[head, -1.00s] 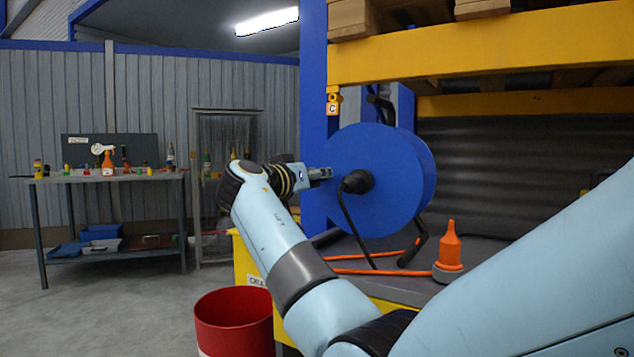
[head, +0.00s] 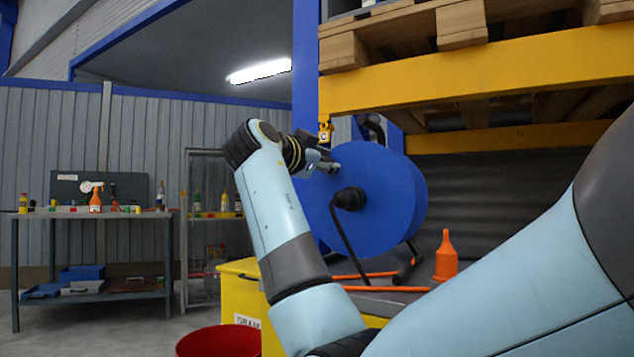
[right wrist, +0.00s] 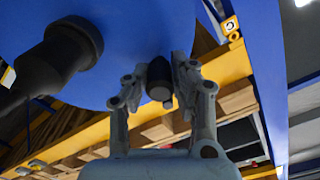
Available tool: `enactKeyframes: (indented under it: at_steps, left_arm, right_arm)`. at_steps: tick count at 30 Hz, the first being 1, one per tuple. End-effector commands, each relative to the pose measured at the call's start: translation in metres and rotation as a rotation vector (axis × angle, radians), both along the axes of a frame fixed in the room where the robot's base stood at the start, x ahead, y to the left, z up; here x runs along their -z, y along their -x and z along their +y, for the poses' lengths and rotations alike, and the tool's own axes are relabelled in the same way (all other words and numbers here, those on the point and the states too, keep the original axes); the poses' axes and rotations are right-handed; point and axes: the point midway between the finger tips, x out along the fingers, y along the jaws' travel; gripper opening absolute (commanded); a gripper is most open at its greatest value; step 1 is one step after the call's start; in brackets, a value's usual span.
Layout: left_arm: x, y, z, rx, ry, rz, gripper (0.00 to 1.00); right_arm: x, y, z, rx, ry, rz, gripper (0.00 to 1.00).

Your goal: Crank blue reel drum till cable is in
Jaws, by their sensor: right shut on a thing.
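The blue reel drum (head: 375,195) stands on the shelf, its round face toward me, with a black hub (head: 349,199) at its middle. My right gripper (head: 328,167) is at the drum's face, up and left of the hub. In the right wrist view its fingers (right wrist: 160,82) are shut on a dark crank knob (right wrist: 159,78), with the black hub (right wrist: 73,45) apart at the left. The orange cable (head: 385,289) lies in strands on the shelf below the drum. My left gripper is not in view.
An orange cone-shaped piece (head: 446,258) stands right of the drum. Blue uprights and a yellow beam (head: 440,78) with wooden pallets frame the reel. A red bin (head: 218,342) and yellow box (head: 240,293) are below. A workbench (head: 90,213) stands far left.

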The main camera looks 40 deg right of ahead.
Motion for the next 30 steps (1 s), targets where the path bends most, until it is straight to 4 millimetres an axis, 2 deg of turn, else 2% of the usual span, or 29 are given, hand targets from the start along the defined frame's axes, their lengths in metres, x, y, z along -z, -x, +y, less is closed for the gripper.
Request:
enactKeyframes:
  at_steps: [18,30]
  left_arm:
    - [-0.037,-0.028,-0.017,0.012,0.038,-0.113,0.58]
    - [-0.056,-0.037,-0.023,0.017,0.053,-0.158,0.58]
  right_arm:
    - [-0.012,0.044,-0.019,0.003,-0.219,-0.513,0.00]
    - [-0.012,0.061,-0.026,0.004,-0.300,-0.703,0.00]
